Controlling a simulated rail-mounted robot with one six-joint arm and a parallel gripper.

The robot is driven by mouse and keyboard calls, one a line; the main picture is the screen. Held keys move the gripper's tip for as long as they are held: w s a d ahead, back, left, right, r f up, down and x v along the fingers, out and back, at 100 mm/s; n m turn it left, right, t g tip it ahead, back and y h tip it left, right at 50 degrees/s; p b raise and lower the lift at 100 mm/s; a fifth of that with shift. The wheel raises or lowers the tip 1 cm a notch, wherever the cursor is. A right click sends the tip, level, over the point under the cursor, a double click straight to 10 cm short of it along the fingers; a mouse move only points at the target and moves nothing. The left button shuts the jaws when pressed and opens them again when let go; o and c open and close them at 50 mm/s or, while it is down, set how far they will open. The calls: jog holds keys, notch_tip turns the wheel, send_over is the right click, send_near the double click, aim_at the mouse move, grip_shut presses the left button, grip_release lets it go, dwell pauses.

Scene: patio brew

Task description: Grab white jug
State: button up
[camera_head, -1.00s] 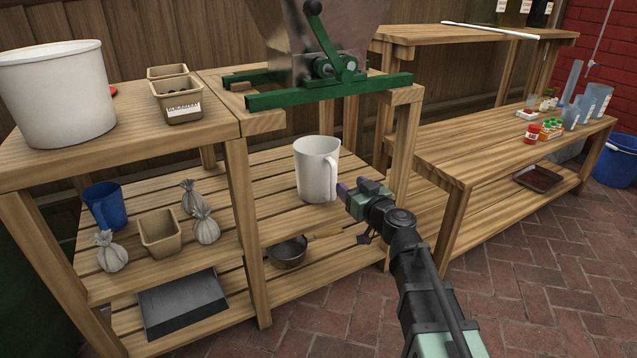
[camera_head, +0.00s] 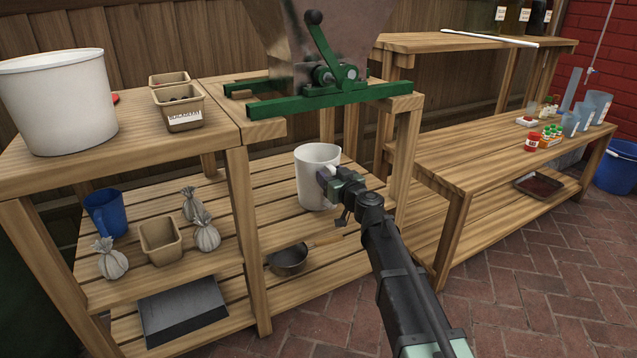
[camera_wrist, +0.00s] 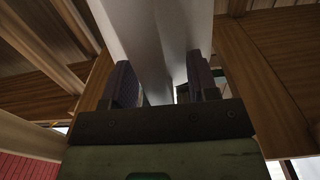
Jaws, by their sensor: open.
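The white jug (camera_head: 312,177) stands upright on the middle shelf below the green-footed mill, its handle side facing my arm. My gripper (camera_head: 328,178) is at the jug's right side, at the handle, which it partly hides. In the wrist view my gripper (camera_wrist: 165,88) is open, with one dark finger on each side of a pale upright part of the white jug (camera_wrist: 150,40), which looks like the handle. I cannot tell whether the fingers touch it.
The mill's green frame (camera_head: 330,97) sits above the jug, and a wooden post (camera_head: 400,150) stands to its right. A small pan (camera_head: 289,260) is on the shelf below. A blue jug (camera_head: 104,212), a tan box (camera_head: 161,240) and grey sacks (camera_head: 206,236) are to the left.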

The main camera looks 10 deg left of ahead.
jog(key=shift+c, duration=0.5)
grip_shut()
